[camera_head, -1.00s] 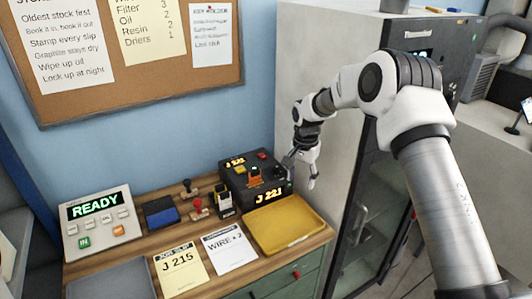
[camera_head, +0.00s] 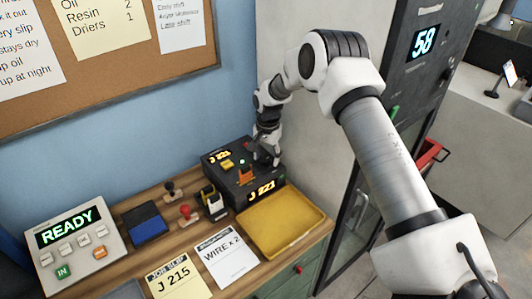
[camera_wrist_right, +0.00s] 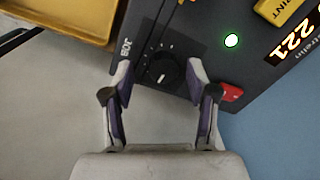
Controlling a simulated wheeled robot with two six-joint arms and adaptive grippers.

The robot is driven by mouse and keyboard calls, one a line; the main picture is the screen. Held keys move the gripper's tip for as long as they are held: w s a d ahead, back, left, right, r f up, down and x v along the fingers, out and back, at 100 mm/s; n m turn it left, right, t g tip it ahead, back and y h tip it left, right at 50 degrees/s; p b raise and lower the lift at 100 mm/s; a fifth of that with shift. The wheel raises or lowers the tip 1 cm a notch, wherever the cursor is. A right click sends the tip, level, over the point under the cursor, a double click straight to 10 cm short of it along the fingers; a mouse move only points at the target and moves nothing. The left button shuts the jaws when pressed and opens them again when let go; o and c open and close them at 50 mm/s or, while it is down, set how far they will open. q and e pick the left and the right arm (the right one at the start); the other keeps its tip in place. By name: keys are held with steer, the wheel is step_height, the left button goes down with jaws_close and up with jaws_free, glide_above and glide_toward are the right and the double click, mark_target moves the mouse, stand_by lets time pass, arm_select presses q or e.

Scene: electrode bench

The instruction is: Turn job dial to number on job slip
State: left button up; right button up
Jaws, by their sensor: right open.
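The job slip (camera_head: 177,275) is a pale yellow sheet reading J 215, on the bench front. A dark machine (camera_head: 232,192) behind it has lit displays reading J 221. In the right wrist view its black job dial (camera_wrist_right: 162,72) with a white pointer line sits on the dark face, beside the letters JOB. My right gripper (camera_wrist_right: 160,75) is open, with one fingertip on each side of the dial; I cannot tell whether they touch it. In the head view the gripper (camera_head: 268,150) is over the machine's right side and hides the dial. My left gripper is not in view.
A red button (camera_wrist_right: 231,92) and a green light (camera_wrist_right: 232,40) are close to the right finger in the wrist view. Stamps (camera_head: 186,212) and a READY panel (camera_head: 75,240) stand to the left.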

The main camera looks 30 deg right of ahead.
steer(key=shift+w+f, duration=0.55)
steer(key=shift+f, duration=0.2)
steer(key=shift+s+r, duration=0.25)
steer(key=shift+s, duration=0.05)
steer(key=c, duration=0.4)
steer(key=shift+s+r, duration=0.15)
steer(key=shift+s, duration=0.05)
steer(key=c, duration=0.5)
steer(key=shift+a, duration=0.1)
jaws_close()
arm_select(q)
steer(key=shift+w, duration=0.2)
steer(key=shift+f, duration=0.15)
